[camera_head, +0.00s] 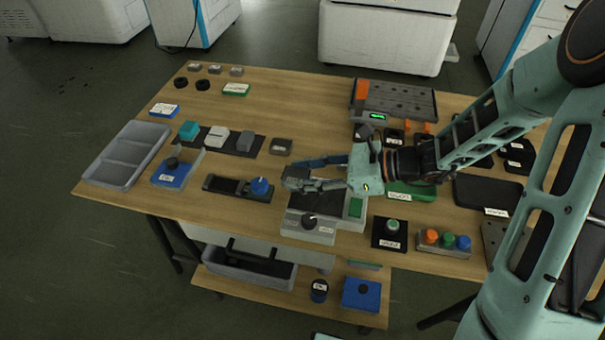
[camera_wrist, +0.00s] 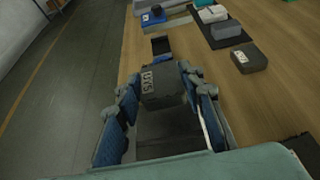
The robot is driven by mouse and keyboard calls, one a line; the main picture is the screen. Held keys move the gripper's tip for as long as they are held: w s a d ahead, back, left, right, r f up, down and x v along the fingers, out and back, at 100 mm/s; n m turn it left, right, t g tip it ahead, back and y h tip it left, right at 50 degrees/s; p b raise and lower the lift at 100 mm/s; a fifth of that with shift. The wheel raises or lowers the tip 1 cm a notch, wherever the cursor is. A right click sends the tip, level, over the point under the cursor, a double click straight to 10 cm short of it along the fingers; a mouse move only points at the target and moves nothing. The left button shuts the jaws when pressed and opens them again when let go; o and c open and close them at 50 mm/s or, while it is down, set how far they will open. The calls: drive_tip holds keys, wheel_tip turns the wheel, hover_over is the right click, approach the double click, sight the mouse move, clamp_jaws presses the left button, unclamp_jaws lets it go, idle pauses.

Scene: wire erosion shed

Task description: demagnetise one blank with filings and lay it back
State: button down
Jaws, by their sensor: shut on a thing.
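My gripper (camera_head: 300,176) is shut on a dark grey block (camera_wrist: 162,85) with a pale marking on its face. The block sits between the blue finger pads in the wrist view. In the head view the gripper is over the left back part of a grey device with a black top plate, a knob and a green square (camera_head: 311,228); the gap to the plate is unclear. A dark grey labelled block (camera_head: 281,147) lies alone on the table. Teal (camera_head: 189,130), pale (camera_head: 217,137) and grey (camera_head: 245,141) blocks stand on a dark mat (camera_wrist: 232,41). I cannot make out filings.
A grey compartment tray (camera_head: 127,152) lies at the left edge. A blue box (camera_head: 172,174) and a black strip with a blue knob (camera_head: 236,187) are left of the device. A coloured-button box (camera_head: 444,242) is to the right. The back middle of the table (camera_head: 300,100) is clear.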

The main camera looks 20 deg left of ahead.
sight(303, 176)
drive_tip(key=shift+r+p, duration=1.7)
drive_tip(key=shift+r, duration=0.55)
drive_tip(key=shift+f, duration=0.1)
